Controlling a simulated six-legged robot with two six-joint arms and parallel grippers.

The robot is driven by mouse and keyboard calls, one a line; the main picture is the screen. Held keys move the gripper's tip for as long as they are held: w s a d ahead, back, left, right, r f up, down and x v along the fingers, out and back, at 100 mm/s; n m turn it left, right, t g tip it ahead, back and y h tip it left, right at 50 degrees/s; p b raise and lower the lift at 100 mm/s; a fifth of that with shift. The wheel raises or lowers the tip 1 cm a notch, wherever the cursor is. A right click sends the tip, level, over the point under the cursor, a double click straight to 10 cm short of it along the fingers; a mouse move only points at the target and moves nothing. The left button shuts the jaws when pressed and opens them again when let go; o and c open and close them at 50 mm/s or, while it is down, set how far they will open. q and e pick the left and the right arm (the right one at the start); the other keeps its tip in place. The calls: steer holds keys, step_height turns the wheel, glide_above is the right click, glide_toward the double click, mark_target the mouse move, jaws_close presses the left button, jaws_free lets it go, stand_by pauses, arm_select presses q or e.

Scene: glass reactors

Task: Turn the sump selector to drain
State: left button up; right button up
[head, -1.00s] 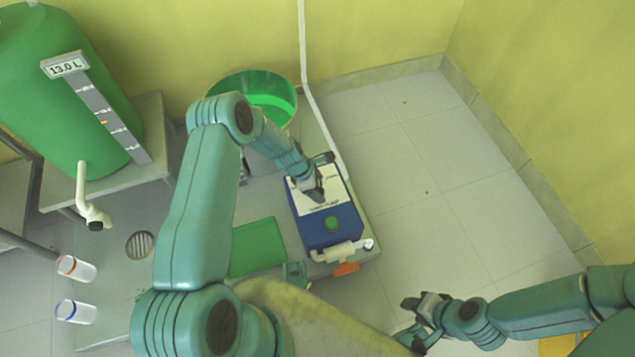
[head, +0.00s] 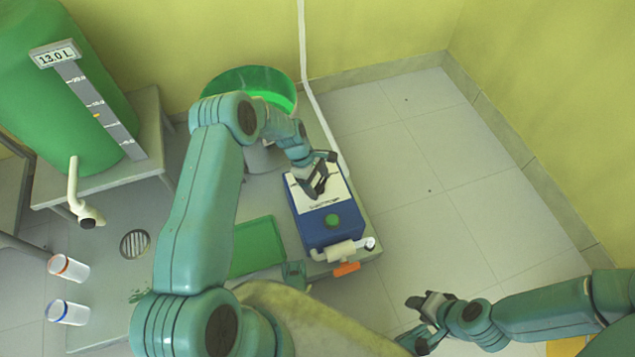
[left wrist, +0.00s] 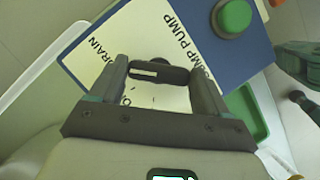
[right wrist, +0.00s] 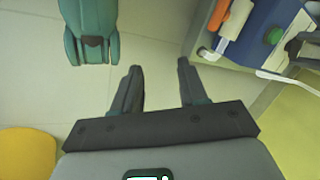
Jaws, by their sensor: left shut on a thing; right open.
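The sump selector is a black knob with a white mark (left wrist: 162,73) on the white panel of a blue pump box (head: 325,226). In the left wrist view the knob lies between my left gripper's fingers (left wrist: 158,84), which are shut on it. The white mark is on the knob's left part, the side of the DRAIN label (left wrist: 103,48). SUMP PUMP is printed to the right; another label is partly hidden below. In the head view my left gripper (head: 319,181) covers the knob. My right gripper (head: 412,318) is open and empty over the floor, away from the box.
A green button (head: 332,221) is on the box, with a white pipe fitting and orange part (head: 346,268) beside it. A green bucket (head: 262,82) stands behind. A green tank (head: 75,100) reading 13.0 L and two cups (head: 68,267) are left.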

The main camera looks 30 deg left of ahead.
stand_by(0.3)
arm_select(q)
steer(key=o, duration=1)
steer(key=p+v, duration=0.6)
steer(key=v, duration=1)
steer(key=shift+r, duration=0.2)
arm_select(e)
steer(key=shift+g, duration=0.4)
steer(key=r, duration=0.1)
steer(key=s+r, duration=0.1)
steer(key=r, duration=0.1)
steer(key=a+r, duration=0.1)
steer(key=r, duration=0.1)
steer(key=shift+s+r, duration=0.25)
steer(key=shift+s, duration=0.15)
arm_select(q)
steer(key=shift+d, duration=0.15)
